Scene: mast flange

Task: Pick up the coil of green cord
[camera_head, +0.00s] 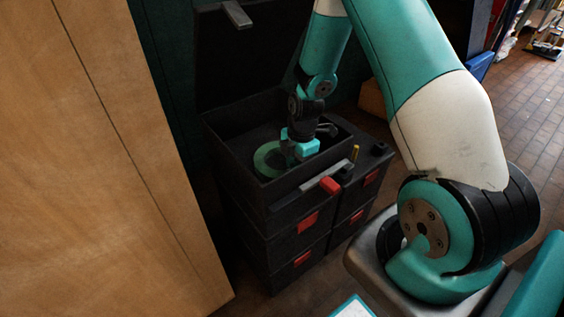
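The coil of green cord (265,163) is a flat ring lying inside the open top box of a black tool chest (295,222). It is toward the left part of that box. My gripper (290,156) reaches down into the box from above, at the right side of the coil. Its teal body covers part of the coil's right edge. The fingertips are small and partly hidden here, so I cannot tell whether they are open, shut or touching the cord.
The chest's lid (245,60) stands open behind the box. A red latch (330,186) sits on the box's front edge. A wooden panel (90,170) stands close on the left. Brick-patterned floor (530,125) is open at the right.

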